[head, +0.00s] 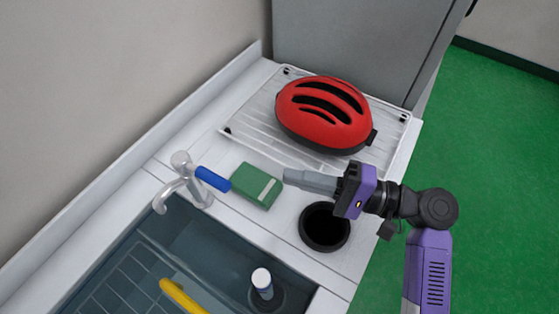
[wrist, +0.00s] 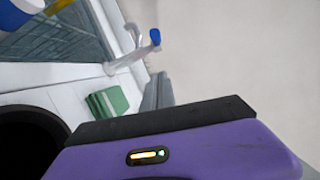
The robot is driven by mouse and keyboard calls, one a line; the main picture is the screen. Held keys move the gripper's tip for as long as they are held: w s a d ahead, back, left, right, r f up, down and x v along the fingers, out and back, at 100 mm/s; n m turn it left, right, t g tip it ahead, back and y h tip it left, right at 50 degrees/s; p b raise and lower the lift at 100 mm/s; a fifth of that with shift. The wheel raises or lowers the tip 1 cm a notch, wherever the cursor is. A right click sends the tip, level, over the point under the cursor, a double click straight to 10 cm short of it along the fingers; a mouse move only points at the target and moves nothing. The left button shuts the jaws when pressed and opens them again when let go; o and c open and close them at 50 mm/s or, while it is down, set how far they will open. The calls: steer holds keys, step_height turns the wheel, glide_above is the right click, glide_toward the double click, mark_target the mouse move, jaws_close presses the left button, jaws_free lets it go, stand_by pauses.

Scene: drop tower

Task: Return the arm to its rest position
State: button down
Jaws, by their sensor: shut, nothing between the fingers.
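My gripper (head: 289,177) reaches left over the white counter in the head view, above the gap between the green box and the black round container. Its grey fingers are shut with nothing between them. In the wrist view the fingers (wrist: 158,92) show beyond my purple wrist housing, next to the green box. My arm comes in from the right side of the counter, over the green floor.
A red helmet (head: 325,112) sits on a white rack (head: 245,130). A green box (head: 257,186) and black container (head: 325,245) stand close to my gripper. A blue-handled tap (head: 185,175) borders the sink (head: 130,270), which holds a white-capped bottle (head: 262,280) and yellow item (head: 181,296).

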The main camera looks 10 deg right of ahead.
steer(key=shift+d, duration=0.1)
